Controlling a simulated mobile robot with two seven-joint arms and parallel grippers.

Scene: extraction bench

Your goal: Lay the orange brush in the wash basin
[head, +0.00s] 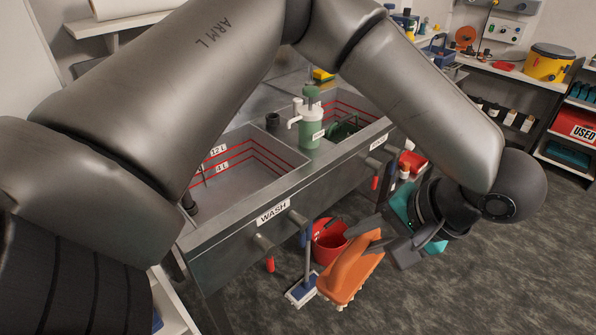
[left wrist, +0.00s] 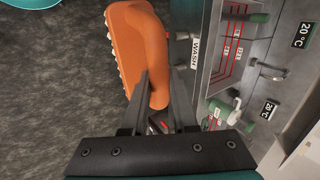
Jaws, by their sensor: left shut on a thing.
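The orange brush (head: 350,268) has an arched handle and pale bristles along one side. My left gripper (head: 372,243) is shut on its handle and holds it in the air in front of the bench, below the basin rim. The left wrist view also shows the brush (left wrist: 140,55) between the fingers of my left gripper (left wrist: 158,85). The wash basin (head: 240,170) is the left grey basin, with red level lines inside and a WASH label on its front. The wash basin (left wrist: 215,50) shows at the right in the left wrist view. My right gripper is not in view.
A green and white pump bottle (head: 309,125) stands on the ledge between the two basins. The right basin (head: 350,120) holds a dark green item. A red bucket (head: 328,243) and a blue-white floor mop (head: 302,290) stand below the bench. Taps project from the bench front.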

